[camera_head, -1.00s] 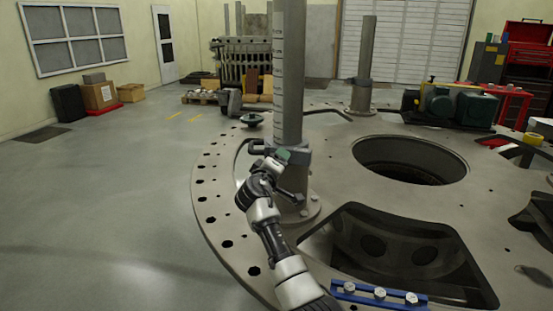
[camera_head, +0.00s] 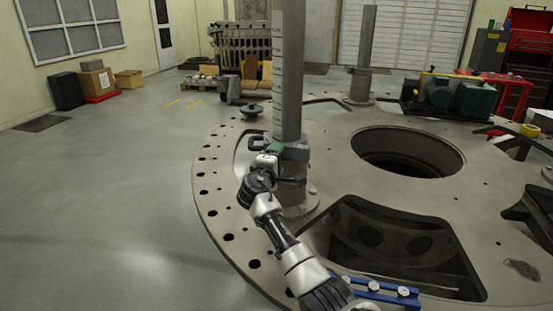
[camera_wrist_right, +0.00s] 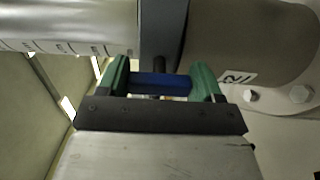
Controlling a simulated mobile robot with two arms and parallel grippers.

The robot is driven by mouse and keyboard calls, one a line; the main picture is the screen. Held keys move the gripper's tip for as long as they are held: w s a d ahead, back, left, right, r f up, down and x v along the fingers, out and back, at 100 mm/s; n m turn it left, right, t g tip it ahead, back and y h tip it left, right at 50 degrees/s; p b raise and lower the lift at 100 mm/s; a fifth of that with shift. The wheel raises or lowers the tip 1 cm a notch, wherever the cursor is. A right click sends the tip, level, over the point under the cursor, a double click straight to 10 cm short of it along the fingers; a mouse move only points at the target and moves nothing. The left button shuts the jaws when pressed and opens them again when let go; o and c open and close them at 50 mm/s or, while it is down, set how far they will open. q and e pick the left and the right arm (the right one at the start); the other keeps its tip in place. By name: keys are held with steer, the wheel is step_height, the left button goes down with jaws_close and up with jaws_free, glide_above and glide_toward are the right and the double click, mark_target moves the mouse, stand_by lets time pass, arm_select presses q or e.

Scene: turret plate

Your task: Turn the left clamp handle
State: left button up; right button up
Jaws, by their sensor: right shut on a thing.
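A grey clamp (camera_head: 293,147) is fastened around the tall graduated post, just above its base. In the right wrist view the clamp band (camera_wrist_right: 163,25) crosses the post, and a short dark stem (camera_wrist_right: 160,63) comes out of it. The stem meets a blue clamp handle (camera_wrist_right: 160,82) lying crosswise between the green fingers of my right gripper (camera_wrist_right: 160,80). The right gripper also shows in the head view (camera_head: 273,150), at the near left side of the clamp, shut on the handle. The handle itself is hidden there. My left gripper is not in view.
The graduated post (camera_head: 288,70) stands on a round base on the large turret plate (camera_head: 215,185). The plate has a round hole (camera_head: 408,157) and a large cutout (camera_head: 390,245). A blue bar (camera_head: 375,291) with knobs lies at the front. The floor at left is clear.

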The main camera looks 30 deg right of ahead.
steer(key=shift+f, duration=0.1)
steer(key=o, duration=0.9)
steer(key=shift+o, duration=0.2)
steer(key=b+v, duration=0.2)
steer(key=v, duration=0.9)
steer(key=shift+w, duration=0.1)
